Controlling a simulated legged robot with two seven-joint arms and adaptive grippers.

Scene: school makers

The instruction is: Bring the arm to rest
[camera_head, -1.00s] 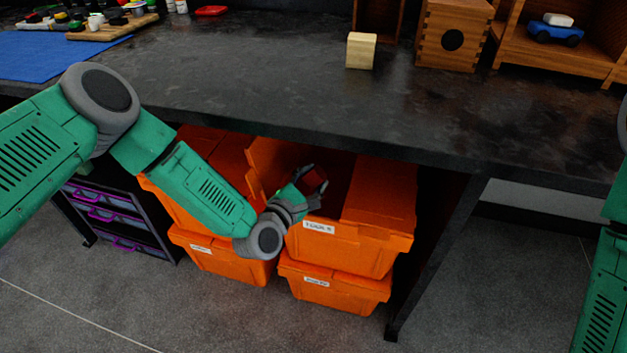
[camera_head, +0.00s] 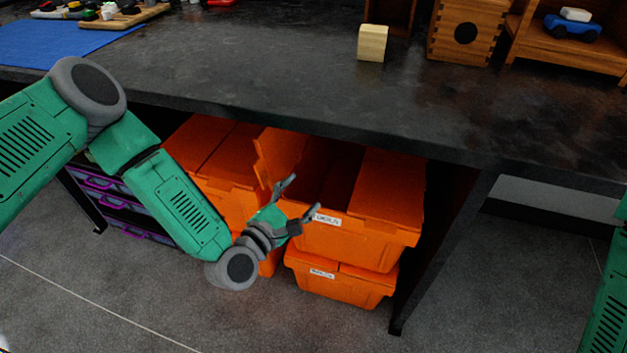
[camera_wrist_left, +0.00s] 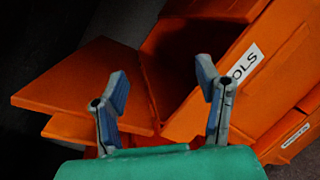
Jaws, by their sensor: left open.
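My left gripper (camera_head: 303,197) is open and empty in front of an open orange bin (camera_head: 345,240) labelled as tools, under the dark workbench. The left wrist view also shows the open left gripper (camera_wrist_left: 163,90), its two fingers spread with nothing between them. The same orange bin (camera_wrist_left: 262,80) stands beyond the fingers there, one lid flap raised. The bin's inside is dark, and I cannot make out what lies in it. My right arm shows only at the right edge in the head view, and its gripper is out of frame.
The dark workbench (camera_head: 300,90) overhangs the bins. On it stand a pale wooden block (camera_head: 372,43), a wooden box (camera_head: 461,30) and a blue toy car (camera_head: 572,27). More closed orange bins and a drawer unit (camera_head: 120,208) are below. The floor in front is clear.

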